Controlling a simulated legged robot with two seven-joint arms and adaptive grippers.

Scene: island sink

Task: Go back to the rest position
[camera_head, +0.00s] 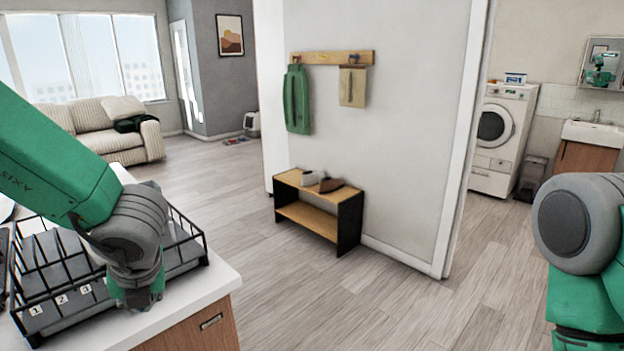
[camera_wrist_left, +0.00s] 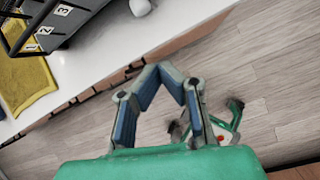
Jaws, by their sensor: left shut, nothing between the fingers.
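My left arm (camera_head: 60,160) comes in from the left in the head view and reaches over the island counter, with its wrist bent down in front of a black wire rack. The fingers are hidden there. In the left wrist view my left gripper (camera_wrist_left: 163,72) is shut and empty, its blue-padded fingers meeting at the tips, clear of the counter edge and above the floor. My right arm (camera_head: 585,250) shows at the right edge of the head view. Its gripper is not in view.
The wire rack (camera_head: 202,238) with number tags stands on the white counter (camera_head: 205,295). A yellow cloth (camera_wrist_left: 28,92) lies beside it. A wooden shoe bench (camera_head: 318,215) stands by the middle wall. The floor (camera_head: 300,300) between counter and bench is clear.

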